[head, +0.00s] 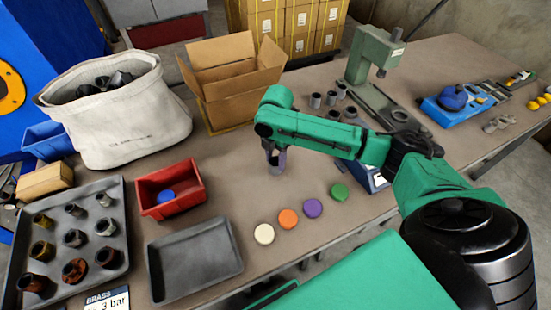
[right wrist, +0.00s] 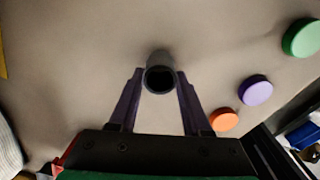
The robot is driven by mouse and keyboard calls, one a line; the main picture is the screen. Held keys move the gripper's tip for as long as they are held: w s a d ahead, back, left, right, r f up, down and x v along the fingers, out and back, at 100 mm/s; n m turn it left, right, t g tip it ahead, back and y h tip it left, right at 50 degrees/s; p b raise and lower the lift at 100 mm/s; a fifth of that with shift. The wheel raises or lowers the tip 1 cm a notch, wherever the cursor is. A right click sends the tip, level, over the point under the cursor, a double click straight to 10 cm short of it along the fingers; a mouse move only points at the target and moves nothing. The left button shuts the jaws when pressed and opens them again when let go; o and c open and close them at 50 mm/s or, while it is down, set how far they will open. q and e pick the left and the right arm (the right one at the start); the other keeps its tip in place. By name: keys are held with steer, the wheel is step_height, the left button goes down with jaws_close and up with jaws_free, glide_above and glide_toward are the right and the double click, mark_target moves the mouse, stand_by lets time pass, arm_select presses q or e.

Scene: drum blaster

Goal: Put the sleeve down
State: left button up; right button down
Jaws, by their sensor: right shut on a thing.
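A dark grey sleeve (head: 276,168) is upright between the fingers of my right gripper (head: 275,154), over the bare middle of the table. In the right wrist view the sleeve (right wrist: 160,76) is a short tube with a dark round opening facing the camera. The two fingers of the right gripper (right wrist: 160,84) close on it from both sides. Whether its bottom end touches the table or hangs just above it, I cannot tell. My left gripper is not in view.
White (head: 264,234), orange (head: 288,219), purple (head: 313,208) and green (head: 339,191) discs lie in front. A grey tray (head: 195,262), red bin (head: 172,190) and tray of sleeves (head: 62,217) stand left. Several grey sleeves stand behind, beside a green press (head: 372,62).

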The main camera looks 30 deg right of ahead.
steer(key=shift+c, duration=1.8)
jaws_free()
steer(key=shift+f, duration=0.1)
step_height(320, 180, up, 12)
steer(key=shift+r, duration=0.2)
steer(key=shift+d, duration=0.1)
